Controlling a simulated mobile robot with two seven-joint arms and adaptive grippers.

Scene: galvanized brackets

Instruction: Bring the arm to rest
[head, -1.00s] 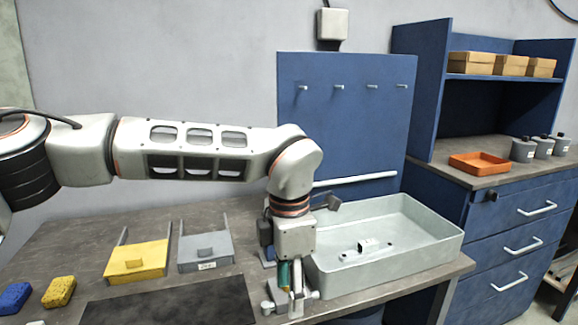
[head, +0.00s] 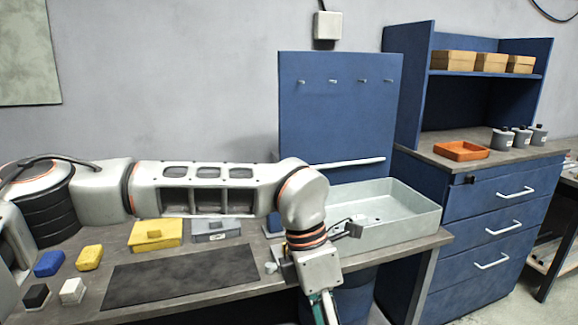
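My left arm comes in from the left across the workbench (head: 215,300). Its gripper (head: 324,308) points down in front of the bench's front edge, at the bottom of the head view. The fingertips run out of the picture, so I cannot see whether they are apart or hold anything. A teal part and a pale part show side by side below the wrist. My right gripper is not in view.
A pale grey tray (head: 420,216) stands at the bench's right end, partly behind my wrist. A yellow box (head: 155,235), a grey box (head: 210,230), sponges (head: 48,263) and a dark mat (head: 180,275) lie to the left. Blue drawers (head: 490,210) stand at right.

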